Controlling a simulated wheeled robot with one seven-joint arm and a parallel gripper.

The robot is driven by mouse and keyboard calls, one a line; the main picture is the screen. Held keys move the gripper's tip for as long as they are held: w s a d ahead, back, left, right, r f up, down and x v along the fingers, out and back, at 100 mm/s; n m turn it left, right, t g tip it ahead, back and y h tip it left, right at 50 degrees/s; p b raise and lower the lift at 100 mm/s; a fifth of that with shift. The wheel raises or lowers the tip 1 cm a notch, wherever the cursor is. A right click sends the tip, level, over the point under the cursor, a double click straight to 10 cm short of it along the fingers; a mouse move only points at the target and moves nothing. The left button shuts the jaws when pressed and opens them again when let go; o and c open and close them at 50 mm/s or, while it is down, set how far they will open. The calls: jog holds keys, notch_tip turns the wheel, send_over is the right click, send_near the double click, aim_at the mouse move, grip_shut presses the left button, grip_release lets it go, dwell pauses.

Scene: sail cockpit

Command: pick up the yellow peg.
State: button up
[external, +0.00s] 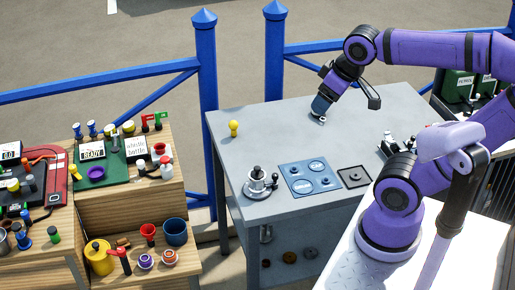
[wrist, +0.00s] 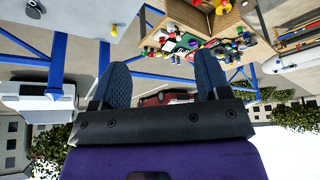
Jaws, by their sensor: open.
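A yellow peg (external: 234,128) stands upright near the far left corner of the grey table (external: 222,150) in the external view. My gripper (external: 321,119) is above the table's far middle part, well to the right of the peg and apart from it. In the wrist view my gripper (wrist: 160,88) shows two dark blue fingers spread wide with nothing between them.
On the grey table are a winch-like fitting (external: 259,184), a blue plate (external: 309,177) and a dark square plate (external: 354,177). Wooden shelves (external: 130,215) with many small items stand at left. A blue railing (external: 207,90) runs behind. The table between peg and gripper is clear.

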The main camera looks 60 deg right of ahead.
jog(key=w+d+r, duration=0.2)
jog(key=w, duration=0.6)
jog(key=m+g, duration=0.2)
jog(key=g, duration=0.3)
send_over(234, 129)
jog(key=d, duration=0.1)
jog(key=f, duration=3.5)
jog(key=shift+w+f, duration=0.2)
jog(key=shift+f, duration=0.2)
jog(key=shift+m, duration=0.3)
notch_tip(234, 129, down, 6)
jog(key=shift+d+r, duration=0.1)
jog(key=shift+d, duration=0.05)
jog(key=shift+w+d+f, duration=0.1)
jog(key=shift+w+f, duration=0.1)
jog(key=shift+f, duration=1.1)
jog(key=shift+w+f, duration=0.15)
jog(key=shift+f, duration=1.15)
jog(key=c, duration=1)
